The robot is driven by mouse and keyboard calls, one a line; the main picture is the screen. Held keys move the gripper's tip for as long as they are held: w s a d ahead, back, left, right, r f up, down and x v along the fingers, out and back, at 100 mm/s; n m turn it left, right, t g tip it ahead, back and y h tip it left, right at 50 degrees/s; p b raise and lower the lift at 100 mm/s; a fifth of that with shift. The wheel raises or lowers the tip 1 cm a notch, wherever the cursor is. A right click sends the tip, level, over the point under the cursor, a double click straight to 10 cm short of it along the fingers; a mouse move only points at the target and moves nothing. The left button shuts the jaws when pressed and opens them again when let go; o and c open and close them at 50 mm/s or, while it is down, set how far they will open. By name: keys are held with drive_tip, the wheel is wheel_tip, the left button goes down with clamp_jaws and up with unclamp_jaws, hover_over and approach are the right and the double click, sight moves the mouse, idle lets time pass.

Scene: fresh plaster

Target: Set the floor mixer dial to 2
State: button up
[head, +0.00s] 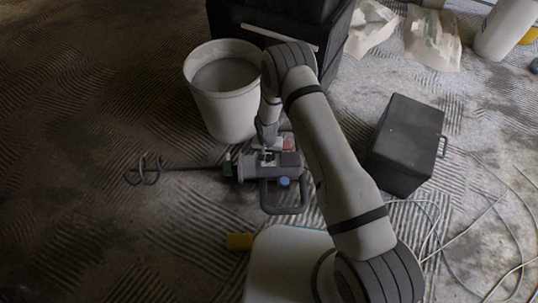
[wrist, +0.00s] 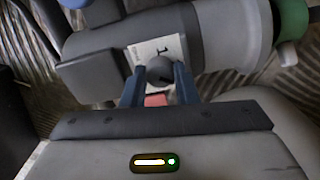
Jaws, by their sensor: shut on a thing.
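The floor mixer (head: 258,172) lies on its side on the floor, a grey body with a green collar and a dark spiral paddle pointing left. My gripper (head: 267,153) reaches down onto its body from above. In the wrist view my gripper's (wrist: 159,82) two blue-grey fingers are shut on the dial (wrist: 160,68), a small dark round knob. A white scale plate (wrist: 155,49) shows behind the dial, with one mark that looks like a 1. The rest of the scale is hidden by the knob and fingers. I cannot tell the dial's setting.
A white bucket (head: 226,103) of grey material stands just behind the mixer. A black box (head: 405,145) stands to the right, with loose cables (head: 436,215) near it. A pale container (head: 285,262) with a yellow cap is in front.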

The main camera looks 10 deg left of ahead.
sight(267, 157)
drive_tip(key=n, duration=0.3)
drive_tip(key=shift+a+n, duration=0.1)
drive_tip(key=shift+n, duration=0.2)
drive_tip(key=shift+s+n, duration=0.1)
drive_tip(key=shift+n, duration=1.7)
drive_tip(key=shift+a, duration=0.1)
drive_tip(key=o, duration=1)
drive_tip(key=shift+r+p, duration=1.55)
drive_tip(key=shift+r, duration=2.35)
